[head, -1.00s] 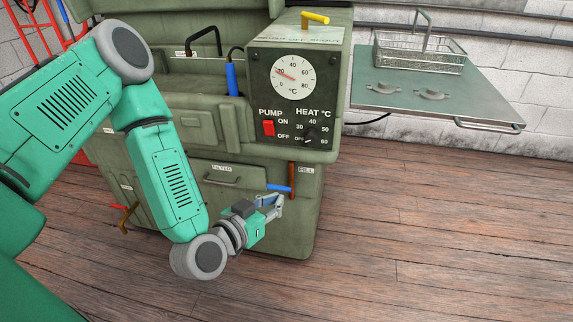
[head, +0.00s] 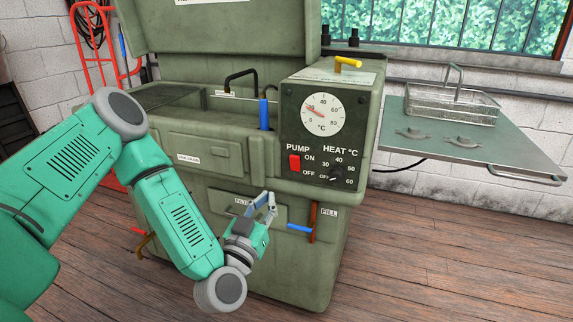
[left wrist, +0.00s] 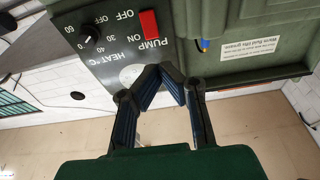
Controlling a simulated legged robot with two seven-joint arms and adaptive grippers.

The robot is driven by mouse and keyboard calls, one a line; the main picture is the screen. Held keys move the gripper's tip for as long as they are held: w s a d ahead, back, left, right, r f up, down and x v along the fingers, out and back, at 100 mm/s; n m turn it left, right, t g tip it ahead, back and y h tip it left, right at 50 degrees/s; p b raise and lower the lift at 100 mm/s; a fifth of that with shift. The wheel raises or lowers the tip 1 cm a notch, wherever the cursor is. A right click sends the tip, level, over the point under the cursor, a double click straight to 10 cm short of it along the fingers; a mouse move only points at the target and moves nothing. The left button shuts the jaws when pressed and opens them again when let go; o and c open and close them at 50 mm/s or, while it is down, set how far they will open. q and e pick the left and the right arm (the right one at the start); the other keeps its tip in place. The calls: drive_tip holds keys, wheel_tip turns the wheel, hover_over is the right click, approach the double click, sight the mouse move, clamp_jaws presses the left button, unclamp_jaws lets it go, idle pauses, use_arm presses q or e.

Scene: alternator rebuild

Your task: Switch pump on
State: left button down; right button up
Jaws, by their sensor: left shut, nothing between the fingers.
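The red pump switch (head: 295,164) sits on the dark control panel (head: 296,105) of the green machine, beside the ON and OFF lettering. I cannot tell for sure which way it is set. In the left wrist view the switch (left wrist: 149,24) appears upside down at the top, beyond the fingers. My left gripper (head: 268,197) is below and left of the panel, in front of the filter drawer, pointing up. Its fingers are shut and empty, apart from the switch; their tips meet in the left wrist view (left wrist: 163,70). My right gripper is in neither view.
The heat knob (head: 336,174) is right of the switch and the temperature dial (head: 322,115) above it. A blue-handled fill lever (head: 300,228) sticks out below the panel. A side shelf (head: 440,150) with a wire basket (head: 452,104) stands at right.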

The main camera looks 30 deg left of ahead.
sight(291, 158)
use_arm(q)
drive_tip(key=b+x, duration=0.1)
drive_tip(key=x, duration=0.6)
drive_tip(key=b+x, duration=0.1)
drive_tip(key=x, duration=0.3)
drive_tip(key=shift+w+d+b, duration=0.1)
drive_tip(key=shift+d+b, duration=0.2)
drive_tip(key=shift+w+a+r, duration=0.15)
drive_tip(key=shift+w+a, duration=0.15)
drive_tip(key=shift+w, duration=0.2)
drive_tip(key=shift+d+r, duration=0.15)
drive_tip(key=shift+d, duration=0.05)
